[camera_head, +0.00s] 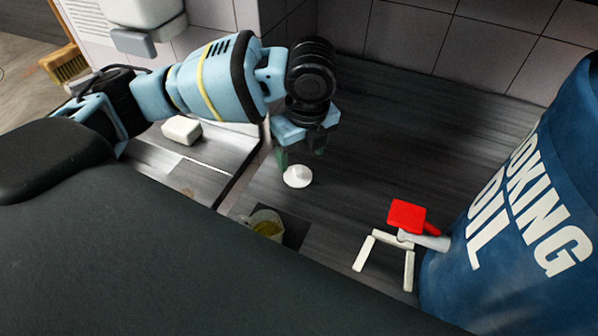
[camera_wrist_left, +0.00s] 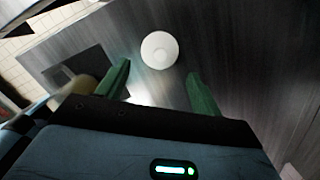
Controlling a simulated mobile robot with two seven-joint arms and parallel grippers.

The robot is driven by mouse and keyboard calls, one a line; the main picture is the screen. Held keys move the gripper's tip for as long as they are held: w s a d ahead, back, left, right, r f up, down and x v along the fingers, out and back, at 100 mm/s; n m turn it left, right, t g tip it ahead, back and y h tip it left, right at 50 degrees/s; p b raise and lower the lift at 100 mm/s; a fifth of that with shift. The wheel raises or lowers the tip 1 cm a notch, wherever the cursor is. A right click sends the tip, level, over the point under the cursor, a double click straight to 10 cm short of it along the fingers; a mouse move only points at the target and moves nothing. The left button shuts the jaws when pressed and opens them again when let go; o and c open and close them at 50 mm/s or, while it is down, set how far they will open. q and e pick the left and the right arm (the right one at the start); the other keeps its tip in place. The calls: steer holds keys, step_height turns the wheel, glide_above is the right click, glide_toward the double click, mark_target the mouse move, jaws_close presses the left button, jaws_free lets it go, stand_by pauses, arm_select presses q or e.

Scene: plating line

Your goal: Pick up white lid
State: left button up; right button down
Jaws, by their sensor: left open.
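The white lid (camera_head: 298,176) is a small round disc with a raised knob, lying on the dark wood-grain counter (camera_head: 350,135). In the left wrist view the lid (camera_wrist_left: 159,50) lies ahead of the fingertips, roughly centred between them. My left gripper (camera_head: 300,154) points down just above and behind the lid in the head view. In the left wrist view its two green fingers (camera_wrist_left: 158,78) are spread apart with nothing between them. My right gripper is not in view.
A glass with yellowish contents (camera_head: 266,226) stands on a dark square mat (camera_head: 292,234) near the lid. A red object (camera_head: 407,216), white sticks (camera_head: 361,254) and a blue cooking oil drum (camera_head: 520,215) are at the right. A white block (camera_head: 181,130) lies left.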

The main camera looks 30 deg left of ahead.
mark_target(298, 168)
arm_select(q)
steer(key=shift+w+a+f, duration=0.1)
steer(key=shift+w+f, duration=0.1)
steer(key=shift+f, duration=0.45)
steer(key=shift+w+a+f, duration=0.1)
steer(key=shift+a+f, duration=0.15)
steer(key=shift+f, duration=1)
steer(key=shift+a+f, duration=0.25)
steer(key=shift+f, duration=1)
steer(key=c, duration=0.7)
steer(key=shift+c, duration=0.2)
